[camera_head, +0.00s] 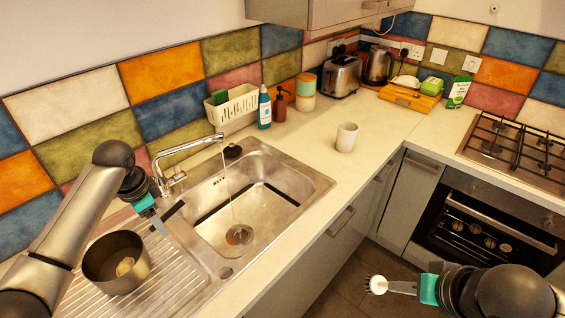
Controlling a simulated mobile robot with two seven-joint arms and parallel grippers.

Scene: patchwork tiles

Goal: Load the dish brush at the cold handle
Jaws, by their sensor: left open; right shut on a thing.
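The dish brush (377,284) shows as a round white head at the tip of my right gripper (390,286). My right gripper is shut on it, above the floor in front of the oven. Its handle is mostly hidden by the gripper. The chrome tap (190,147) stands behind the sink (290,172), and a thin stream of water falls from its spout to the drain. The tap's handle (174,177) is near its base; no cold marking can be read. My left gripper (168,222) is open, just in front of the tap base, over the drainer's back edge.
A white rack (232,106), bottles and canisters line the wall. A white mug (347,137) stands alone on the counter. The counter right of the sink is mostly clear.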

